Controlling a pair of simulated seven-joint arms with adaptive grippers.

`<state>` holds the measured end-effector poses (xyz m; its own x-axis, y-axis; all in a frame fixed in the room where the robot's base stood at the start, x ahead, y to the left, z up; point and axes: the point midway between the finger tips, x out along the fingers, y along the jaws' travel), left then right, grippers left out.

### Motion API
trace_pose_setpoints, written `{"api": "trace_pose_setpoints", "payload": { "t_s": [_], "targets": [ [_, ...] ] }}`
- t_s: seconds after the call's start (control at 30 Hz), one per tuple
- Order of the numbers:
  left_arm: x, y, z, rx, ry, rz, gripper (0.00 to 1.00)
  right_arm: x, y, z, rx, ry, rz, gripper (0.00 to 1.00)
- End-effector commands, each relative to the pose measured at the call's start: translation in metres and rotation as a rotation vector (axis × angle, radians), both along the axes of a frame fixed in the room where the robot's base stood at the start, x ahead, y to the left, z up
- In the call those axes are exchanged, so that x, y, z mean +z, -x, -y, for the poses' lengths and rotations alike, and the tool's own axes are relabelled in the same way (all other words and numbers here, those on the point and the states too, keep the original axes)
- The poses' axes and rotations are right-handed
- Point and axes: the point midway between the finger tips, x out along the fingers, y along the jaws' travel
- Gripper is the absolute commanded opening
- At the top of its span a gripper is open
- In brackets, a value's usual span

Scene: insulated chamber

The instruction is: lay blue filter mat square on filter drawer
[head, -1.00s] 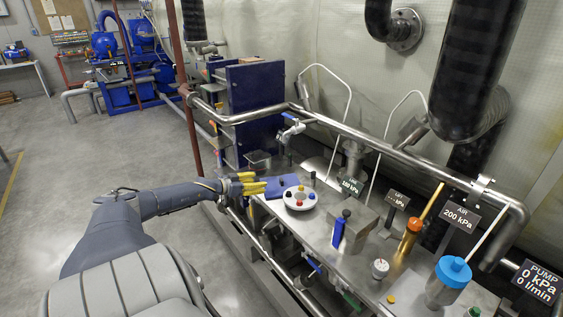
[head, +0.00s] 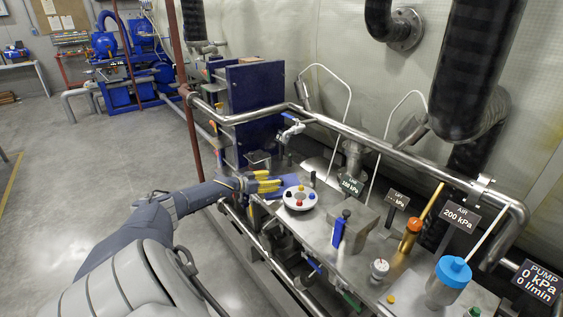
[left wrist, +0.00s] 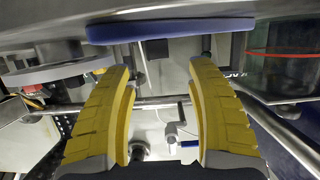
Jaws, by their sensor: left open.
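The blue filter mat (head: 291,180) lies flat on the steel bench top, partly hidden behind my left fingers in the head view. In the left wrist view the mat (left wrist: 170,29) shows as a thin blue slab, seen edge-on beyond the fingertips. My left gripper (head: 278,183) is open, with its yellow fingers at the bench's left edge, close to the mat. In the left wrist view nothing shows between the fingers (left wrist: 160,75), and the mat is not gripped. I cannot pick out the filter drawer with certainty. My right gripper is out of view.
A white disc with coloured knobs (head: 300,198) stands just right of the mat. A clear box (head: 258,160) is behind the gripper. A steel rail (head: 365,143) runs along the bench's back.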

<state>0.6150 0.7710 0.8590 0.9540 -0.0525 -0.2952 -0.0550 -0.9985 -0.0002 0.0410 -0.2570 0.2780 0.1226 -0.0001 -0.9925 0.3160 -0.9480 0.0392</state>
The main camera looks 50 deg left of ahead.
Motion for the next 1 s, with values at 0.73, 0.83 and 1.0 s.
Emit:
{"api": "trace_pose_setpoints", "payload": {
  "t_s": [0.73, 0.83, 1.0],
  "targets": [
    [-0.012, -0.038, 0.005, 0.001, 0.003, 0.003, 0.57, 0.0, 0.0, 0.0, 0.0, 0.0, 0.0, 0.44],
    [-0.014, -0.045, 0.005, 0.003, 0.001, 0.002, 0.57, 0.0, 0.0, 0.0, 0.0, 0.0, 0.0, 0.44],
    [-0.017, -0.053, 0.005, 0.001, 0.001, 0.001, 0.57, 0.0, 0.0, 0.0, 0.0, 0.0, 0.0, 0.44]
  ]
}}
